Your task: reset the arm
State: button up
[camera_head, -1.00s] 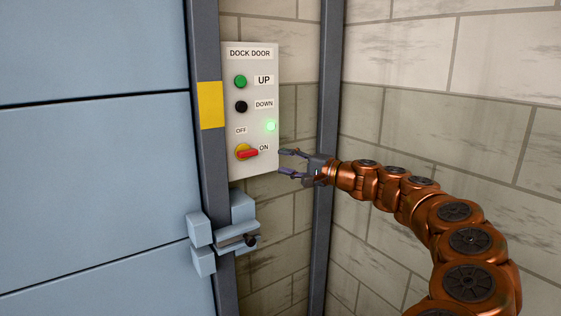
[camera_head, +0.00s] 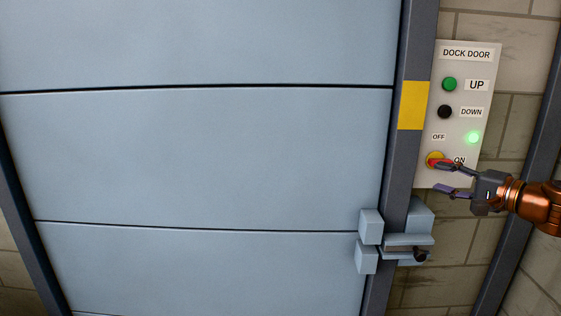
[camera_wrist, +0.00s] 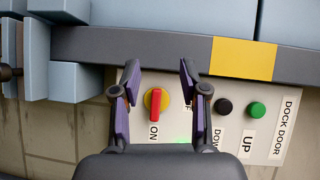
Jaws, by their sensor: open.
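The Dock Door panel (camera_head: 484,71) is on the wall right of the door. Its rotary switch (camera_head: 434,159), a red handle on a yellow disc, is low on the panel. In the wrist view the red handle (camera_wrist: 155,104) points toward the ON label. My gripper (camera_head: 437,177) is open and empty, coming in from the right over the panel's lower part. Its upper finger partly covers the switch and the ON label. In the wrist view the switch appears between the spread fingers of my gripper (camera_wrist: 159,67). I cannot tell how far they are from the panel.
A green UP button (camera_head: 450,84), a black DOWN button (camera_head: 445,112) and a lit green lamp (camera_head: 473,137) are above the switch. A blue latch with a dark bolt (camera_head: 420,255) sits below. The closed blue door (camera_head: 210,155) fills the left.

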jog(key=s+a+f+n+g+y, duration=0.1)
jog(key=s+a+f+n+g, duration=0.15)
jog(key=a, duration=0.75)
jog(key=s+a+f+n+g+y, duration=0.1)
jog(key=s+a+n+g, duration=0.25)
jog(key=a, duration=0.65)
jog(key=s+a+f+n+g+h, duration=0.3)
jog(key=s+a+f+g, duration=0.2)
jog(key=s+a+f, duration=0.35)
jog(key=s+d+f+n+g+h, duration=0.1)
jog(key=s+d+f+g+h, duration=0.1)
jog(key=s+f, duration=0.45)
jog(key=s+d+f+g+h, duration=0.2)
jog(key=s+f+h, duration=0.1)
jog(key=s, duration=0.6)
jog(key=s+d+f+n+g+h, duration=0.1)
jog(key=s+f+g+h, duration=0.1)
jog(key=s+f, duration=0.35)
notch_tip(320, 180, up, 14)
jog(key=s+p, duration=0.1)
jog(key=p, duration=1.1)
jog(key=shift+s+d+r+t+p, duration=0.25)
jog(key=shift+s+d+t+p, duration=0.05)
jog(key=shift+d+p, duration=0.15)
